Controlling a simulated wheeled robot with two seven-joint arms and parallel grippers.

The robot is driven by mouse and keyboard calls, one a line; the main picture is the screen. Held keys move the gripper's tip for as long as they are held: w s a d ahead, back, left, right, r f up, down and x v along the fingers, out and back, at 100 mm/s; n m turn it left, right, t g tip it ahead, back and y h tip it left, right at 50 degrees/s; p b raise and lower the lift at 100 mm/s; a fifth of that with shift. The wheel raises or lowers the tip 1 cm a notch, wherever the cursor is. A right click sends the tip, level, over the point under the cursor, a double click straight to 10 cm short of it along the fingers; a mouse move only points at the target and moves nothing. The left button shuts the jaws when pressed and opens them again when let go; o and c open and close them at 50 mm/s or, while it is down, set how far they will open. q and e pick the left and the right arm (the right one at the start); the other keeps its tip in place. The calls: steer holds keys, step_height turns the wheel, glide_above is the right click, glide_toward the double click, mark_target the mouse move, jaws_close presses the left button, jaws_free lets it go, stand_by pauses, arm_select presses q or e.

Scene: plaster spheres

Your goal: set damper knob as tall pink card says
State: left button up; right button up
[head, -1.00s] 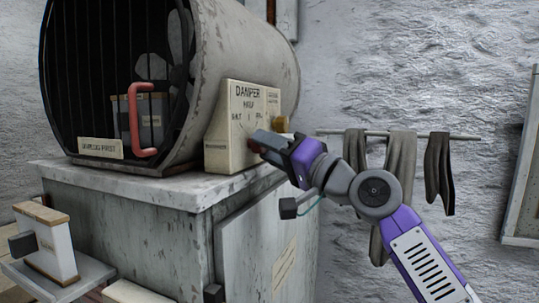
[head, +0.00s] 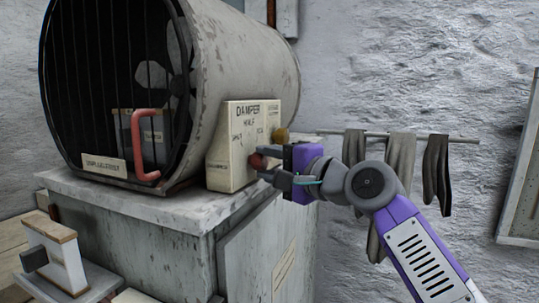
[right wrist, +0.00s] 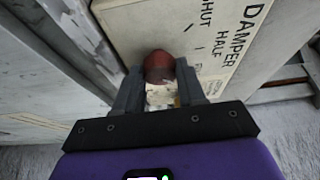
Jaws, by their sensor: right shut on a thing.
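The damper box (head: 231,140) is a cream box on the cabinet top, lettered DAMPER, with marks for SHUT and HALF; the last mark is partly hidden. Its red-brown damper knob (head: 257,161) is on the front face. In the right wrist view the knob (right wrist: 158,66) sits between the fingertips, below the scale. My right gripper (head: 262,162) is shut on the knob; the fingers (right wrist: 158,80) lie on both sides of it. Where the knob points is hidden. I see no tall pink card. My left gripper is not in view.
A large grey drum (head: 235,60) with a barred front, fan and red handle (head: 138,145) stands on the cabinet (head: 130,203). A brass knob (head: 281,135) is beside the damper box. Cloths (head: 400,160) hang on a rail to the right.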

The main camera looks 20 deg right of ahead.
steer(key=shift+r, duration=0.1)
stand_by(0.5)
steer(key=o, duration=1.1)
steer(key=shift+c, duration=0.2)
steer(key=shift+s+d+b, duration=0.15)
steer(key=shift+s+b, duration=0.15)
steer(key=shift+s, duration=0.15)
steer(key=b+v, duration=0.2)
steer(key=v, duration=0.4)
steer(key=shift+s+b, duration=0.3)
steer(key=shift+b, duration=0.1)
steer(key=shift+d, duration=0.15)
